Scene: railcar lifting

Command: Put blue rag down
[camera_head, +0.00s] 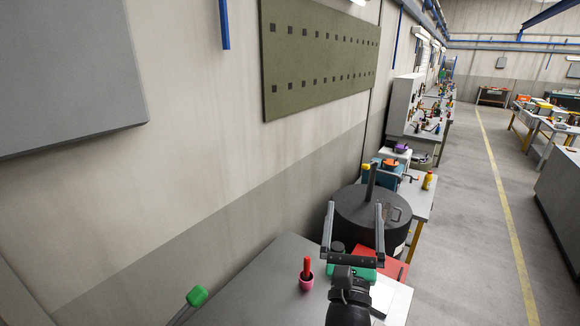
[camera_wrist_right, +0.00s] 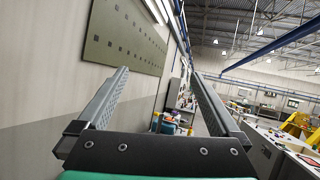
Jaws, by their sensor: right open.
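I cannot make out a blue rag in either view. My right gripper (camera_head: 354,207) is above the near grey bench (camera_head: 255,275), its two fingers spread wide and pointing up and away. In the right wrist view the fingers (camera_wrist_right: 162,95) are far apart, with nothing between them. My left gripper is not in view.
A green-ended rod (camera_head: 197,296) shows at lower left. A dark round drum (camera_head: 350,215) stands beyond my right gripper. A table with a yellow bottle (camera_head: 427,180) is farther back. The aisle (camera_head: 480,210) is clear.

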